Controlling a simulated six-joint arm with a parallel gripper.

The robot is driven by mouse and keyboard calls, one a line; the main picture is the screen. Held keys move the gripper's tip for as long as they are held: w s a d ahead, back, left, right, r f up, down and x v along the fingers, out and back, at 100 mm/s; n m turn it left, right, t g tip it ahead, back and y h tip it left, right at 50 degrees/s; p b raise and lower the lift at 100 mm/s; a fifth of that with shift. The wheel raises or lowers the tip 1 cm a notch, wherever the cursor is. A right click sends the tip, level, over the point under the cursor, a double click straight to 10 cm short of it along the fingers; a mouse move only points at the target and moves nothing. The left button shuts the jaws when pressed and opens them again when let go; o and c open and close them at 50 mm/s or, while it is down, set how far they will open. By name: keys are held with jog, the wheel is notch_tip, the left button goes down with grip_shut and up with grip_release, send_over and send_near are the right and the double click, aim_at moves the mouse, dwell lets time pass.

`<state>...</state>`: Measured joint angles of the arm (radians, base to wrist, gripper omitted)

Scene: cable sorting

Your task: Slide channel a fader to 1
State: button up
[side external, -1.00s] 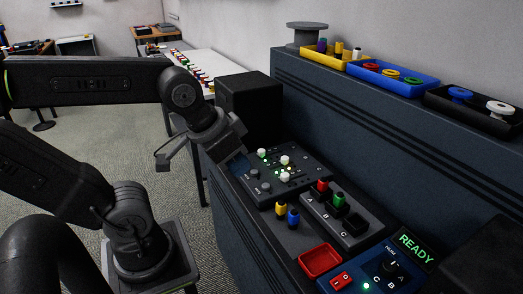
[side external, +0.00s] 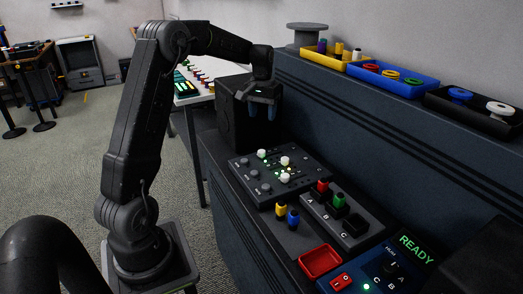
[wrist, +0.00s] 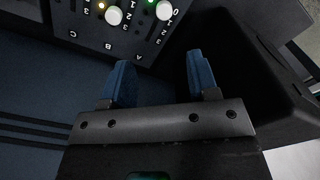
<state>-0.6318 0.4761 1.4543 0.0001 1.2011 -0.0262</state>
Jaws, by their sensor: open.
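The dark mixer panel (side external: 270,190) carries three white fader caps. In the wrist view, the panel's edge (wrist: 125,50) shows letters A, B and C. The cap on the column that seems to be A (wrist: 165,10) sits near the 0 end of its scale. A second cap (wrist: 113,15), seemingly on column B, sits near its 3 mark. The third cap is out of the wrist view. In the side view, the far-left cap (side external: 262,154) seems to be channel A. My gripper (side external: 263,108) is above and behind the panel, fingers down, open and empty (wrist: 160,80), touching no cap.
A black box (side external: 232,120) stands close beside my gripper at the panel's far end. A blue ledge (side external: 330,110) with bins rises behind. Yellow and blue plugs (side external: 287,213), a socket block (side external: 345,215) and a red tray (side external: 320,261) lie nearer the camera.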

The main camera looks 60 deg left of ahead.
aim_at(262, 151)
jog(key=f, duration=0.9)
jog(key=a+f, duration=0.1)
jog(key=f, duration=0.4)
jog(key=shift+f, duration=0.2)
jog(key=shift+w, duration=0.1)
grip_shut()
